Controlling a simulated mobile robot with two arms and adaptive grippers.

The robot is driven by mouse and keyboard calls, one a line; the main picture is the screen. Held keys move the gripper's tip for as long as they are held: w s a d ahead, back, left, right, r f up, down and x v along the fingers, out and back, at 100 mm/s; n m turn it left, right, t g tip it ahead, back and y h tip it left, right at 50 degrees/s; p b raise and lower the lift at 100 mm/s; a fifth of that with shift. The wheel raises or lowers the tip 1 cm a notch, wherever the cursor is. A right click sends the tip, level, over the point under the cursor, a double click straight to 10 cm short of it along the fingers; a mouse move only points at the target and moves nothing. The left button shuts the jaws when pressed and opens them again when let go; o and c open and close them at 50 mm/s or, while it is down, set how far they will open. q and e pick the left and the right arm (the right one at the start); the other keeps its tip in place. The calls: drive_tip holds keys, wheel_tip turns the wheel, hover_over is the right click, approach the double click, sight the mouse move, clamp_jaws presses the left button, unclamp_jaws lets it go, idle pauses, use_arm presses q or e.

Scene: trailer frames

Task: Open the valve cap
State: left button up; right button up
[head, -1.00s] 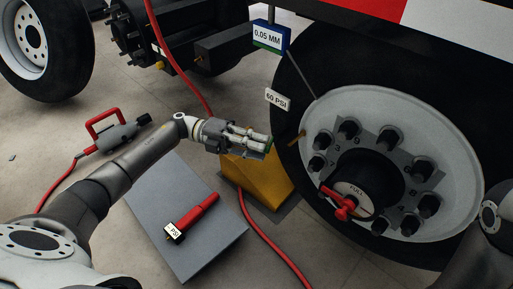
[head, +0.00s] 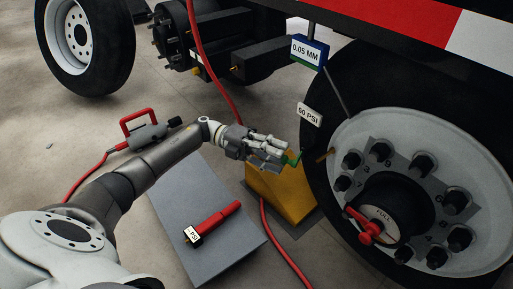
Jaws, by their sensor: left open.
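A short brass-coloured stem (head: 325,155), which looks like the valve with its cap, sticks out at the left edge of the white wheel rim (head: 350,130). Cap and stem cannot be told apart at this size. My left gripper (head: 287,160) is open, just left of the stem, with a small gap between them. A "60 PSI" tag (head: 309,115) sits just above the stem. My right gripper is out of view.
A red tool with a PSI label (head: 215,221) lies on a grey board (head: 215,255). A yellow chock (head: 283,198) stands below my left gripper. A red hose (head: 282,245) runs along the floor. A red-handled hub part (head: 370,227) and several nuts stick out from the wheel.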

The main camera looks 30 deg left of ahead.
use_arm(q)
drive_tip(key=a, duration=0.9)
drive_tip(key=shift+s+a, duration=0.2)
drive_tip(key=shift+s, duration=0.05)
